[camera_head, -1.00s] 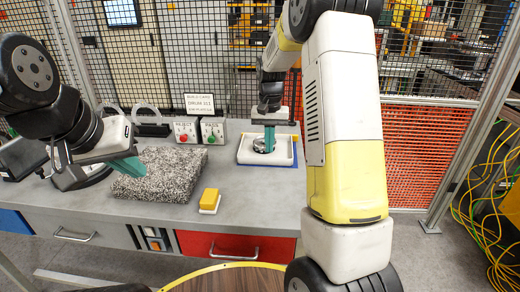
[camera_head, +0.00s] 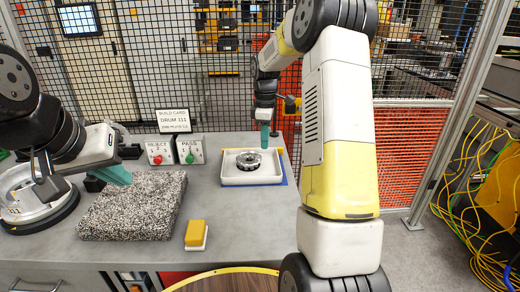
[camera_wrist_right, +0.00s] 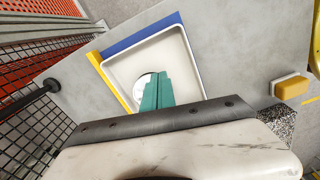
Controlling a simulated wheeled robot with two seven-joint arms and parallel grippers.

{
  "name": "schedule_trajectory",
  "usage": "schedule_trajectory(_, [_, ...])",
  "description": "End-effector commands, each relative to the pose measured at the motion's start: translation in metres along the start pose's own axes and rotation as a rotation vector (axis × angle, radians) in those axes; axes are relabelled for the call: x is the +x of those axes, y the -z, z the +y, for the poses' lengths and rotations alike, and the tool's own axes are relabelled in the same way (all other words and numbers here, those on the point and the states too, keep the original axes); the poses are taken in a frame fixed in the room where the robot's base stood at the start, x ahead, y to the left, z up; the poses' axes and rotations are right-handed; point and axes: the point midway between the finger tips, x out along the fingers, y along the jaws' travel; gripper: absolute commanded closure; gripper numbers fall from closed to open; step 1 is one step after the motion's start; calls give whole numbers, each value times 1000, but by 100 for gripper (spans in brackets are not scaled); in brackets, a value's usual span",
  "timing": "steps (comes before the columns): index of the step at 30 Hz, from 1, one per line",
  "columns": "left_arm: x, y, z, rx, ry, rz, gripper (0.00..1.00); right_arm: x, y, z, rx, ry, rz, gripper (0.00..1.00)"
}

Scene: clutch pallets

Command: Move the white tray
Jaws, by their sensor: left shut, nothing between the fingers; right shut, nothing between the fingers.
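The white tray (camera_head: 234,182) lies on the grey bench towards the back, with a round metal part (camera_head: 248,161) inside. In the right wrist view the tray (camera_wrist_right: 165,52) shows from above, and the metal part (camera_wrist_right: 141,86) is half hidden by my fingers. My right gripper (camera_head: 265,136) is shut and empty, its teal fingers pointing down near the tray's back right side. In the right wrist view its fingertips (camera_wrist_right: 157,80) overlap the tray's inside; I cannot tell their exact height. My left gripper (camera_head: 116,175) is shut and empty over the speckled block's back left.
The speckled block (camera_head: 140,210) and a yellow-topped block (camera_head: 195,234) lie left of the tray. Two button boxes (camera_head: 175,151) and a build card (camera_head: 173,121) stand behind. Blue and yellow edging (camera_wrist_right: 112,82) borders the tray's place. Bare bench lies in front of the tray.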

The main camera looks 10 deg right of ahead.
Motion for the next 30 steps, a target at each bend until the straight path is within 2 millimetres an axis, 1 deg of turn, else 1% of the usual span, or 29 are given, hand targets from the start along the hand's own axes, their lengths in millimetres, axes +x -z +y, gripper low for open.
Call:
schedule_trajectory(5, [0,0,0,0,0,0,100,28,0,-1,1,5,-1,100])
schedule_trajectory(12, [0,0,0,0,0,0,100,80,0,-1,2,5,-1,100])
schedule_trajectory(15, [0,0,0,0,0,0,100,100,0,-2,2,5,-1,100])
schedule_trajectory(18, [0,0,0,0,0,0,100,95,-20,0,7,-1,0,100])
schedule_trajectory(21, [0,0,0,0,0,0,100,95,-30,0,5,0,1,100])
schedule_trajectory(25, [0,0,0,0,0,0,100,95,-38,0,5,0,1,100])
schedule_trajectory(30, [0,0,0,0,0,0,100,95,-40,0,4,0,0,100])
